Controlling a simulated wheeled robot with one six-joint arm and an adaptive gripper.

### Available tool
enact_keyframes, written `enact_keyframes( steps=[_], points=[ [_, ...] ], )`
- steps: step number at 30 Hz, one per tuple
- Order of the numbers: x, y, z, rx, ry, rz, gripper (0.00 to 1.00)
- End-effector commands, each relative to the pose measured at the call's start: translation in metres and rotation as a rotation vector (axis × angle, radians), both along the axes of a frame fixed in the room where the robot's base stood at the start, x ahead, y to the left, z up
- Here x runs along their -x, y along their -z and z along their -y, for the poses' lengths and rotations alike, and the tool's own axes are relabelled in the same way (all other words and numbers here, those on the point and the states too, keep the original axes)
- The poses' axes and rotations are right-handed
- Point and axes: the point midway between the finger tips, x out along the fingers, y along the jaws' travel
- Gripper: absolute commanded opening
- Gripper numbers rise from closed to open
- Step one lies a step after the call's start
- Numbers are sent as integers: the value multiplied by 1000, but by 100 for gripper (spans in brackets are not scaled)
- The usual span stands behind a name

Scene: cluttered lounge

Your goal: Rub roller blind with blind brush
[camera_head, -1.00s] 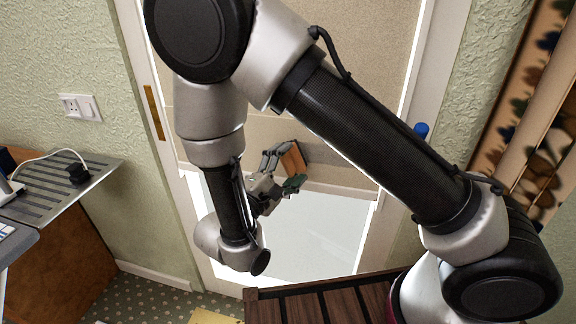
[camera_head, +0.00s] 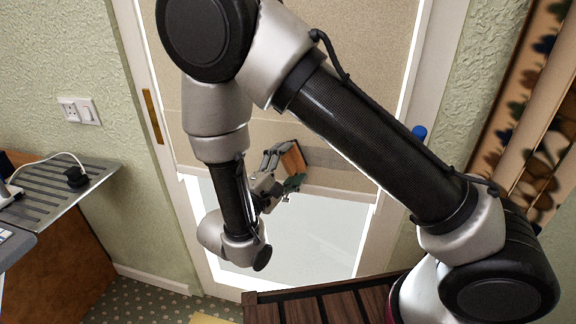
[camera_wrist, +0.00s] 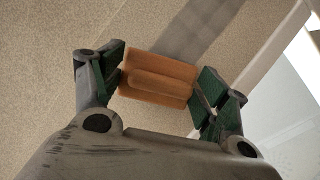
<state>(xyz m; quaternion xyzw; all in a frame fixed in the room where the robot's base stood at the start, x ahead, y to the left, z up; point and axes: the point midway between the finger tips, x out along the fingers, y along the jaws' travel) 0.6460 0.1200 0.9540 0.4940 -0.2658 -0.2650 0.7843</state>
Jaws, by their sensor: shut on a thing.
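The roller blind (camera_head: 330,165) is a beige sheet hanging in the white-framed window, with a pale bottom edge and bright glass below it. It also fills most of the wrist view (camera_wrist: 60,50). My gripper (camera_head: 284,168) is in front of the blind's lower part. Its fingers are shut on the blind brush, an orange-brown wooden block (camera_wrist: 158,78) that also shows in the head view (camera_head: 293,158). The brush is between the green finger pads, close to the blind. I cannot tell whether its far face touches the blind; that side is hidden.
A dark slatted wooden surface (camera_head: 322,306) stands below the window. Patterned fabric (camera_head: 535,120) hangs at the right. A wall socket (camera_head: 78,110) is left of the frame.

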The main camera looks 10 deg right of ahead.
Motion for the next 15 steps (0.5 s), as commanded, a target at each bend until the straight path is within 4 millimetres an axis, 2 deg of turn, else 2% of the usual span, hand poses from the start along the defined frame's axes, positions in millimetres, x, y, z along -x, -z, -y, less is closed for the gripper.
enact_keyframes(
  steps=[5, 15],
  points=[
    [3, 0, 6, 1, 0, -1, 55],
    [15, 0, 31, 1, 0, -1, 55]
  ],
)
